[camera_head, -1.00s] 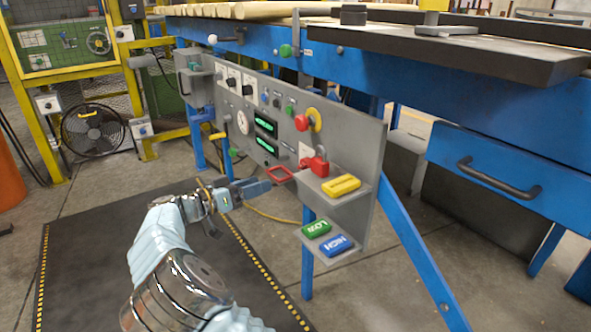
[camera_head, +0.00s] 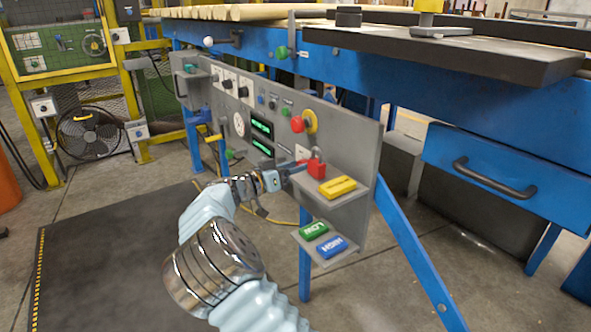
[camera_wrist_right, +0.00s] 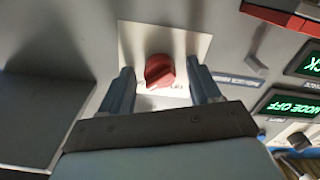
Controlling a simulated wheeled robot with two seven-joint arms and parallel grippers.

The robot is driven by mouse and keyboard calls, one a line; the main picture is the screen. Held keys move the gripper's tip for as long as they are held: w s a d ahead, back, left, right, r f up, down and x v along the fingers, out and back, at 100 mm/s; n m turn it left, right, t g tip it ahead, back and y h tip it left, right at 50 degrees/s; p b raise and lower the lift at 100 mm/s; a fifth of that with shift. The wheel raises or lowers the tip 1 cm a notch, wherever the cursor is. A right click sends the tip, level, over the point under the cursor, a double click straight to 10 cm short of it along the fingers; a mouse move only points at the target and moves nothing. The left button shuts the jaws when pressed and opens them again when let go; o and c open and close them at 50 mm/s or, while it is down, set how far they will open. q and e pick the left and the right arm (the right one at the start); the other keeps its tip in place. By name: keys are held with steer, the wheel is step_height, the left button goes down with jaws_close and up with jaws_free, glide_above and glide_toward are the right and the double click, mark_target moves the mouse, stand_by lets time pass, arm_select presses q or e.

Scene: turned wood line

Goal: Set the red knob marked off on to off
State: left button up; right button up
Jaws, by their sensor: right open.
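The red knob (camera_wrist_right: 159,70) sits on a white plate (camera_wrist_right: 190,46) on the grey panel, seen close up in the right wrist view. My right gripper (camera_wrist_right: 162,82) is open, with one finger on either side of the knob and a gap showing on both sides. Small lettering beside the knob is partly hidden, and I cannot read its setting. In the head view my right gripper (camera_head: 297,166) is at the panel by the white plate (camera_head: 302,152), and the knob cannot be made out there. My left gripper is not in view.
Green (camera_head: 314,231) and blue (camera_head: 331,247) blocks lie on a lower shelf. A red emergency button (camera_head: 297,124) is above. A red frame (camera_wrist_right: 285,14) is close by.

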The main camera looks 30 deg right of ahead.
steer(key=c, duration=1)
steer(key=shift+c, duration=0.2)
steer(key=shift+n, duration=0.4)
steer(key=n+p, duration=1)
steer(key=n, duration=0.7)
